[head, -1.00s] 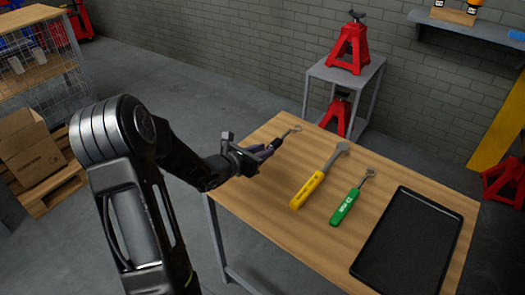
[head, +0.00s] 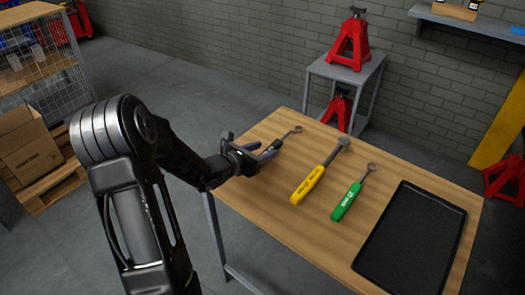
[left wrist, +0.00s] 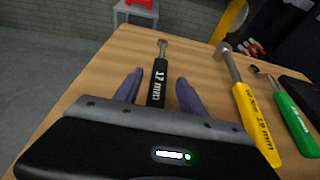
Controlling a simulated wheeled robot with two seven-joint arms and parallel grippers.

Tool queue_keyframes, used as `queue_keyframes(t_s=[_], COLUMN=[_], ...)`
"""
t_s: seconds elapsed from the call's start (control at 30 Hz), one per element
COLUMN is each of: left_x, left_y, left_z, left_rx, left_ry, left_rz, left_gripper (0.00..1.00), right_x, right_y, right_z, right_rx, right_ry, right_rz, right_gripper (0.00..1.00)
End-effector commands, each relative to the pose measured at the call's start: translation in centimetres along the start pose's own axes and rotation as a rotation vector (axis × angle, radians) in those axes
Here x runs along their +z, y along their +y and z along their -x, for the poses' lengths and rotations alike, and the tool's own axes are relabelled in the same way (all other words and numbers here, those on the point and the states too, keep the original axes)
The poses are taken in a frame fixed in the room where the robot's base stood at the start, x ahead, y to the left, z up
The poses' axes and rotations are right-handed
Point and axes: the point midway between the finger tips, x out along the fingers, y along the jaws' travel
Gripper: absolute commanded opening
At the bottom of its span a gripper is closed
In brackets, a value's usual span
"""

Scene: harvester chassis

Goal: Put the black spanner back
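The black spanner (head: 275,145), marked 17 mm, lies on the wooden table near its far left edge, ring end pointing away. It also shows in the left wrist view (left wrist: 158,82), upright in the picture between the two purple fingers. My left gripper (head: 260,153) is low at the table's left edge, around the handle. In the left wrist view, the left gripper (left wrist: 158,93) has its fingers apart, with wood showing on both sides of the handle. The near end of the handle is hidden by the gripper body. My right gripper is not in view.
A yellow spanner (head: 308,184) and a green spanner (head: 346,202) lie to the right on the wooden table (head: 290,235). A black tray (head: 412,238) is at the table's right end. A grey stand (head: 345,70) with red jacks is behind the table.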

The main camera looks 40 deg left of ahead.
Motion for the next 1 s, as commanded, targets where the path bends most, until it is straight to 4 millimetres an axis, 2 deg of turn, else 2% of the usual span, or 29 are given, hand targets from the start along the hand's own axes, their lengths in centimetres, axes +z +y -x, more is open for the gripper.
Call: queue_keyframes(t_s=[0.37,0.8,1.0], left_x=[-0.1,0.0,0.0], left_y=[0.1,0.1,0.0], left_z=[0.6,6.9,7.9], left_rx=[0.001,0.003,0.001], left_ry=[0.002,0.0,0.0], left_rz=[0.001,-0.001,0.001], left_gripper=[0.49,0.49,0.49], right_x=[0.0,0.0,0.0], right_y=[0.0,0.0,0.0], right_z=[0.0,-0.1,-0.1], right_rx=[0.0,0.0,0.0], right_ry=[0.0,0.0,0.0], right_rz=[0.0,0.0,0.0], right_gripper=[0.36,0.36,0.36])
